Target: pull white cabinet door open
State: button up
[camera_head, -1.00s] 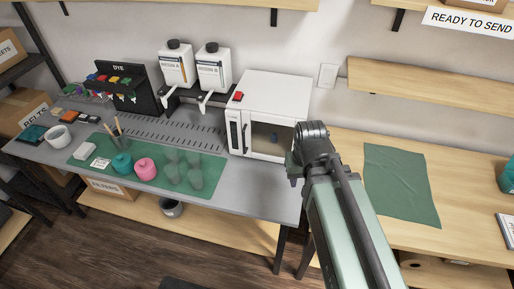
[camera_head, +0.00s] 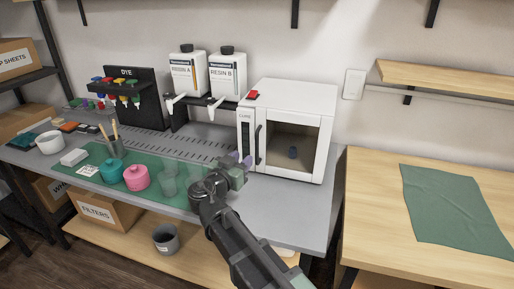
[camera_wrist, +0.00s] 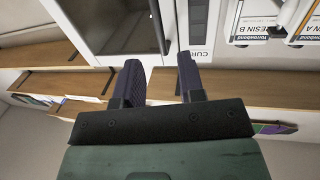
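The white cabinet (camera_head: 290,96) stands on the grey bench, with its windowed door (camera_head: 314,178) facing me. The door looks shut. Its dark vertical handle (camera_head: 258,144) is on the door's left side, beside the "CURE" panel (camera_head: 246,137). In the wrist view the handle (camera_wrist: 158,25) shows beyond my fingers, near the line between them, and apart from them. My gripper (camera_head: 239,160) is in front of the cabinet's left side, just left of the handle. Its two dark fingers (camera_wrist: 160,77) are spread with nothing between them. A small dark item (camera_head: 293,152) shows through the door window.
Resin bottles A (camera_head: 186,75) and B (camera_head: 228,75) stand left of the cabinet. Cups and pink (camera_head: 137,177) and teal pots sit on the green mat (camera_head: 93,157) at left. A wooden table (camera_head: 368,215) with a green cloth (camera_head: 455,210) is at right.

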jog(key=x, duration=0.9)
jog(key=shift+w+d, duration=0.2)
jog(key=shift+w, duration=0.05)
jog(key=shift+c, duration=0.3)
grip_shut()
